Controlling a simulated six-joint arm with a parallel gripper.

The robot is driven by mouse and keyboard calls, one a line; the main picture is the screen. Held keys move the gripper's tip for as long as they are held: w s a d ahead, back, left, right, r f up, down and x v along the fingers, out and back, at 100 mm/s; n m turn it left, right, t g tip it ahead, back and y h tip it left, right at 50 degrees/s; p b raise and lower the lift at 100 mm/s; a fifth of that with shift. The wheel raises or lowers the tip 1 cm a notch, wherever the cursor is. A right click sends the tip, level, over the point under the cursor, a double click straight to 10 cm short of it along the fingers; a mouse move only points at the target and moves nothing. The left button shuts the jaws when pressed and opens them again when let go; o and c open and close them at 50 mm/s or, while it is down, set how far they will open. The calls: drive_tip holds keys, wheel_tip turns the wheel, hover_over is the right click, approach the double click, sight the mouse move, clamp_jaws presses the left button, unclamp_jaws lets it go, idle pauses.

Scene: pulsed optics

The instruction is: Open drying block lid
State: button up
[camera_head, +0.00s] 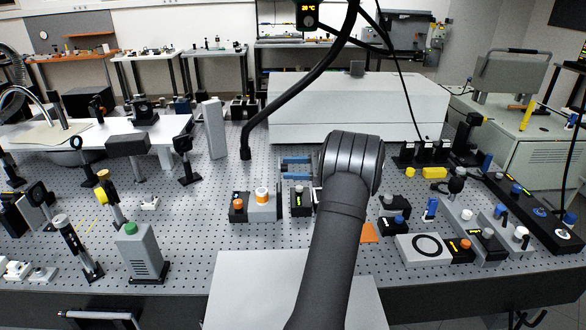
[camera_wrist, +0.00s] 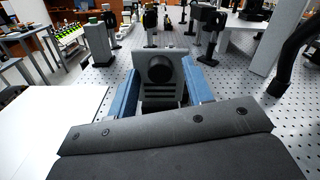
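My gripper (camera_head: 296,168) is left of my wrist, its two blue fingers pointing left above the perforated bench. In the head view the fingers are apart, with no object clearly seen between them. In the wrist view they (camera_wrist: 160,85) flank a grey slotted plate with a black round knob (camera_wrist: 160,70); I cannot tell whether it is the lid or a gripper part. A small black-and-grey block (camera_head: 300,200) stands just below the fingers. To its left is a grey block with an orange-and-white top (camera_head: 262,203). I cannot tell which is the drying block.
A black box with an orange knob (camera_head: 238,208) stands at the left of the blocks. A black hose (camera_head: 246,150) hangs behind them. A large white housing (camera_head: 350,105) is behind my gripper. Devices crowd the right; bare perforated bench (camera_head: 200,205) lies left.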

drive_tip(key=shift+d, duration=0.1)
drive_tip(key=d, duration=0.7)
drive_tip(key=shift+d+f, duration=0.15)
drive_tip(key=a+h, duration=0.1)
drive_tip(key=a, duration=0.7)
drive_tip(key=shift+r, duration=0.35)
drive_tip(key=shift+a, duration=0.1)
